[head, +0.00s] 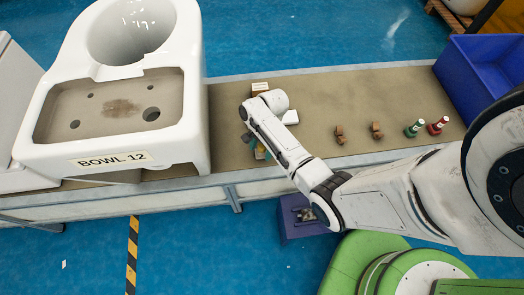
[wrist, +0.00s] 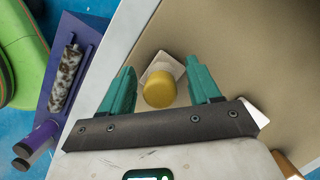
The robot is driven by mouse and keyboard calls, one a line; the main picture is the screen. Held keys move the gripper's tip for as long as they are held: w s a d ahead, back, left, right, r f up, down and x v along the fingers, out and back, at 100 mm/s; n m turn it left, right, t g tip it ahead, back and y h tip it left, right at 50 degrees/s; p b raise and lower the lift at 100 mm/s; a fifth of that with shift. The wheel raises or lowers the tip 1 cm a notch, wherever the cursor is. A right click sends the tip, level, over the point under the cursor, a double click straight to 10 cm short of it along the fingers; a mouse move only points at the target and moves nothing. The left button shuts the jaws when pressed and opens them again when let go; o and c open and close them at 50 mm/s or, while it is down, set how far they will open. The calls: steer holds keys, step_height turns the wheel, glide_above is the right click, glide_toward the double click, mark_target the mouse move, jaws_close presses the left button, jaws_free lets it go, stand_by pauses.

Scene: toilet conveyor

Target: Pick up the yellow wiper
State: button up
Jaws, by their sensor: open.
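The yellow wiper (wrist: 160,90) shows in the wrist view as a round yellow top over a pale squarish piece on the belt. My gripper (wrist: 158,68) is open, with one teal finger on each side of the yellow top. Gaps show between the fingers and the yellow top in that view. I cannot tell how far above it the fingertips are. In the head view my arm reaches down over the belt and mostly hides the gripper. Only a small yellow and teal patch shows below the wrist there.
The conveyor belt (head: 340,92) carries a white toilet (head: 185,110) marked BOWL 12 to the left. Two brown pieces (head: 340,134), a green item (head: 414,129) and a red item (head: 437,126) stand to the right. A blue crate (head: 478,75) is at the far right. A purple holder (head: 300,228) is in front.

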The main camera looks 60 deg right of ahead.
mark_target(260, 147)
steer(key=c, duration=1.1)
steer(key=shift+r, duration=0.1)
steer(key=shift+r, duration=0.25)
step_height(260, 147, up, 2)
steer(key=shift+r+p, duration=0.15)
steer(key=shift+p, duration=0.4)
steer(key=s+d+r+p, duration=0.1)
steer(key=s+r, duration=0.2)
steer(key=s, duration=0.1)
steer(key=s+r, duration=0.3)
steer(key=s, duration=0.2)
steer(key=s+d+r+p, duration=0.1)
steer(key=s+r, duration=0.3)
steer(key=shift+s+d+p, duration=0.35)
